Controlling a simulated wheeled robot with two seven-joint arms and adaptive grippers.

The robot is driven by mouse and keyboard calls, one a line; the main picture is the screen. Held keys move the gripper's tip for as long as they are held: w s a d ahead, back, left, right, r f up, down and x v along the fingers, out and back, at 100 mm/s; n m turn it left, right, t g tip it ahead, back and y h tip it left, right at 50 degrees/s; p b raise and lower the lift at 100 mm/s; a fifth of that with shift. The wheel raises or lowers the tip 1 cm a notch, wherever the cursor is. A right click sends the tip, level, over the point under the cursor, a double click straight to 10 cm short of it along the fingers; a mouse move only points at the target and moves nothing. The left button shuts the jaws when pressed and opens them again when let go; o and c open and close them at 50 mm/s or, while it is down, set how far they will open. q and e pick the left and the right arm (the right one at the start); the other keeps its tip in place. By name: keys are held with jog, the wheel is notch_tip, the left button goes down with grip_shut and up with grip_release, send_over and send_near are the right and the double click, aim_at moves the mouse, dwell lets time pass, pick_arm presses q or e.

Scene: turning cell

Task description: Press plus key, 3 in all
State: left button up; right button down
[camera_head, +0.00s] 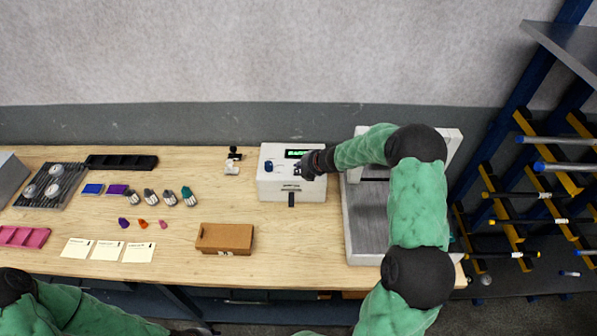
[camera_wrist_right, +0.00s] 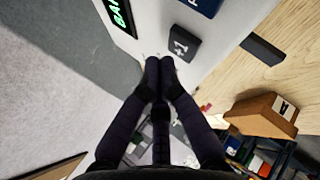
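The plus key is a dark key marked "+1" (camera_wrist_right: 182,45) on the white counter box (camera_head: 290,188), whose green-lit display (camera_head: 297,154) faces up. My right gripper (camera_head: 306,172) is over the right part of the box's top and covers the key in the head view. In the right wrist view its two fingers (camera_wrist_right: 160,65) are together, empty, with tips just beside the key's edge; whether they touch it I cannot tell. A dark end of my left arm (camera_head: 188,331) shows at the bottom edge, mostly cut off.
A blue key (camera_head: 269,166) is on the box's left part. A brown box (camera_head: 225,238) sits in front on the wooden table. A grey machine (camera_head: 370,220) stands right of the box. Bottles, cards and trays lie to the left. A rack with rods (camera_head: 530,195) is far right.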

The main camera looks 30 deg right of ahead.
aim_at(300, 172)
jog(key=shift+f+b, duration=0.35)
jog(key=shift+f, duration=0.05)
jog(key=shift+f+b, duration=0.3)
jog(key=shift+f, duration=0.15)
dwell(0.7)
jog(key=shift+r, duration=0.15)
dwell(0.3)
jog(key=shift+r+p, duration=0.75)
jog(key=shift+p, duration=0.15)
notch_tip(300, 172, up, 5)
jog(key=p, duration=0.5)
